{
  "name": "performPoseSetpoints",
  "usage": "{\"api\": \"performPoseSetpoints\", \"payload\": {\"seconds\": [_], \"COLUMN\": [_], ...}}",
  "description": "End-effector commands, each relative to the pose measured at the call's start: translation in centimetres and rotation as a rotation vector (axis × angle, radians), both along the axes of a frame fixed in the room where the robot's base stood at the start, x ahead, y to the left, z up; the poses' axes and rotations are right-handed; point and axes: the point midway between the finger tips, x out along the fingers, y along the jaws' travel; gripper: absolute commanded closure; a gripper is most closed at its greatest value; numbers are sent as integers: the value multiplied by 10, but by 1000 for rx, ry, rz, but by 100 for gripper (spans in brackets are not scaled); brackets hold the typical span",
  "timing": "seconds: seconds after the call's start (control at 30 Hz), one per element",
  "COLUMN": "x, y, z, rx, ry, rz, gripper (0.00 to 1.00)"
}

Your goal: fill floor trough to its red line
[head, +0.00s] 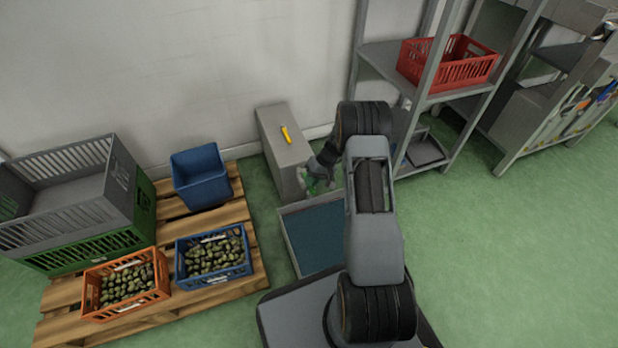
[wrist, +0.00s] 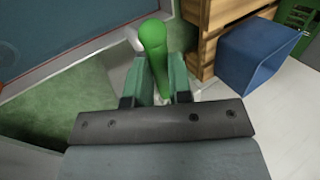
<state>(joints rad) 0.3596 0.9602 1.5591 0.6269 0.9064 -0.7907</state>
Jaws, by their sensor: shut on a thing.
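The floor trough (head: 314,238) is a low, grey-rimmed basin on the floor, with a flat dark blue-teal surface inside. It also fills the upper left of the wrist view (wrist: 60,30). In the wrist view my gripper (wrist: 161,78) is shut on a green rounded handle (wrist: 153,38), which stands up between the fingers. A pale part shows beside the handle; what it joins is hidden.
The grey block (head: 285,148) by the wall has a yellow object (head: 286,134) on top. Left is a wooden pallet (head: 215,222) with a blue bin (head: 200,178) and olive crates. A metal shelf (head: 388,60) with a red crate (head: 447,64) stands right. Floor at right is clear.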

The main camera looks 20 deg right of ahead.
Motion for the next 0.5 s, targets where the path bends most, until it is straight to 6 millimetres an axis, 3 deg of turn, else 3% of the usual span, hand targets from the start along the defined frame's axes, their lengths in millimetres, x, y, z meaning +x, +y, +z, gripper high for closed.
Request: {"api": "performPoseSetpoints", "payload": {"seconds": [0.43,0.47,0.5], "x": [-3,-3,-3], "y": [-3,-3,-3], "z": [-1,-1,-1], "rx": [-4,-4,-3], "ry": [-2,-2,-2], "rz": [16,16,15], "gripper": [100,80,76]}}
